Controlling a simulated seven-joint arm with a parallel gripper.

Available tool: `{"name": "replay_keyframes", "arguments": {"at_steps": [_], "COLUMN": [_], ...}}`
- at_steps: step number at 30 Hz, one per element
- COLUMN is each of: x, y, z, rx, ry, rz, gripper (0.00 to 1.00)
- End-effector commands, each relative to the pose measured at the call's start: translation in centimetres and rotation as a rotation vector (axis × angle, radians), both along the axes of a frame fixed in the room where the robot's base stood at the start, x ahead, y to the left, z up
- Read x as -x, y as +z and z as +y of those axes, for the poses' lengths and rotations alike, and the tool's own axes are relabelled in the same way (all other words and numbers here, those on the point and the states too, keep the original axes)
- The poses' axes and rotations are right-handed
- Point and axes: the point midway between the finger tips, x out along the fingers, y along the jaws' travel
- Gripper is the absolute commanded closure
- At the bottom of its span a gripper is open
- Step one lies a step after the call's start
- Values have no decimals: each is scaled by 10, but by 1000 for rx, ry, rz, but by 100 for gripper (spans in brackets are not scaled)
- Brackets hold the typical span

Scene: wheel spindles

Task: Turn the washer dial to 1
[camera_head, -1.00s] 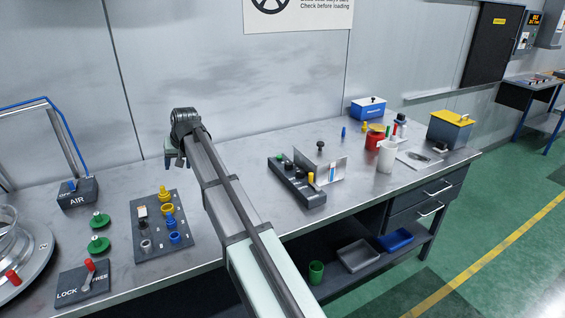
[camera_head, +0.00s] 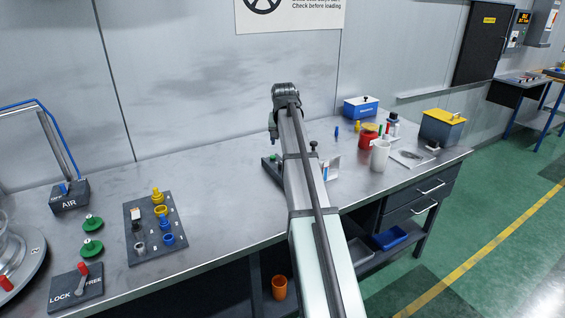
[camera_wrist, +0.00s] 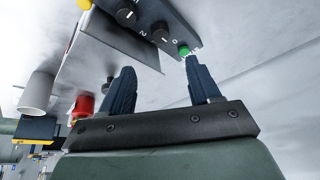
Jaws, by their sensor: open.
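One black knob (camera_wrist: 160,32) lies near small white marks, and another black knob (camera_wrist: 127,13) is farther along. I cannot tell which is the washer dial or read its setting. In the head view, my arm hides most of the block (camera_head: 269,163). My gripper (camera_wrist: 159,66) is open and empty, its fingers apart and near the green-button end of the block. In the head view my gripper (camera_head: 273,128) hangs above the bench by the block.
A metal plate (camera_wrist: 108,48) stands beside the block. A white cup (camera_head: 380,154), a red pot (camera_head: 368,140) and a blue box (camera_head: 361,107) stand to the right. A peg board (camera_head: 155,228) lies left; bare bench (camera_head: 220,180) lies between.

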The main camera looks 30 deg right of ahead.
Motion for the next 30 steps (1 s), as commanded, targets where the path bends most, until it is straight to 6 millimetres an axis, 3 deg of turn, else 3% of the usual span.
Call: {"name": "replay_keyframes", "arguments": {"at_steps": [21,30], "x": [-37,-46], "y": [-98,-121], "z": [-19,-23], "rx": [0,0], "ry": [1,1], "rz": [1,-1], "gripper": [38,38]}}
